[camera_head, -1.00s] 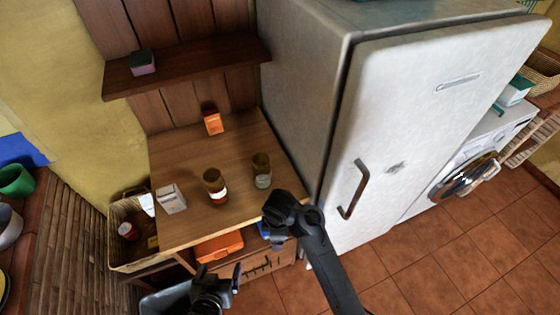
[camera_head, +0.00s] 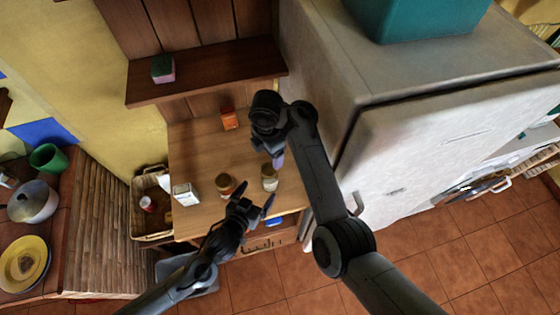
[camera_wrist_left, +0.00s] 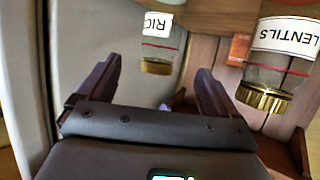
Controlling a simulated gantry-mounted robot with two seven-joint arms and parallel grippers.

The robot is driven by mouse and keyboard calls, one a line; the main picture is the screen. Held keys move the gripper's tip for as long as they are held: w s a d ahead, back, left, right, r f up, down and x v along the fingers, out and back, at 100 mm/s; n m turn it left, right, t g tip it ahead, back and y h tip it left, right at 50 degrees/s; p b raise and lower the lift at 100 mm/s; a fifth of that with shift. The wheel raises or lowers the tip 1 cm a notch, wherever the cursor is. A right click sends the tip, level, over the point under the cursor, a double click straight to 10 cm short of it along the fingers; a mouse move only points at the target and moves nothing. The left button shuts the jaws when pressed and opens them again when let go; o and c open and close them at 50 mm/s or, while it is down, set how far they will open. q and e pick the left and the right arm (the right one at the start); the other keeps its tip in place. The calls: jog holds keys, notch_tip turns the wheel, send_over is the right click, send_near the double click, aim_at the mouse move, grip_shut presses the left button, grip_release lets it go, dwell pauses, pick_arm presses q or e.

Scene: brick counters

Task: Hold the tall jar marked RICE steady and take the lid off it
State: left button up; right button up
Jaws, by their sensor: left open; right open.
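The RICE jar (camera_head: 269,180) stands upright on the wooden table, the right of two jars in the head view. In the left wrist view it shows upside down, its RICE label (camera_wrist_left: 157,24) and lid (camera_wrist_left: 157,67) readable; the lid is on. My left gripper (camera_head: 256,203) is open and empty in front of the jar, apart from it. In the wrist view its fingers (camera_wrist_left: 157,72) lie to either side of the jar's line. My right gripper (camera_head: 275,152) is above and behind the jar, pointing down, mostly hidden by its own wrist; it appears empty.
The LENTILS jar (camera_head: 226,185) with a gold lid (camera_wrist_left: 264,97) stands close to the left. A white box (camera_head: 185,195) and an orange box (camera_head: 229,118) are on the table (camera_head: 200,150). The fridge (camera_head: 400,130) rises right; a shelf (camera_head: 205,77) hangs behind.

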aim_at(269, 176)
jog(key=shift+w+r, duration=0.1)
jog(key=shift+w, duration=0.05)
jog(key=shift+s+a, duration=0.15)
jog(key=shift+s, duration=0.05)
pick_arm(q)
jog(key=shift+w+d+f, duration=0.25)
jog(key=shift+w+f, duration=0.35)
jog(key=shift+f, duration=0.05)
pick_arm(e)
jog(key=shift+s+a+f, duration=0.2)
jog(key=shift+s+f, duration=0.05)
pick_arm(q)
jog(key=shift+x, duration=4.35)
pick_arm(e)
jog(key=shift+d, duration=0.1)
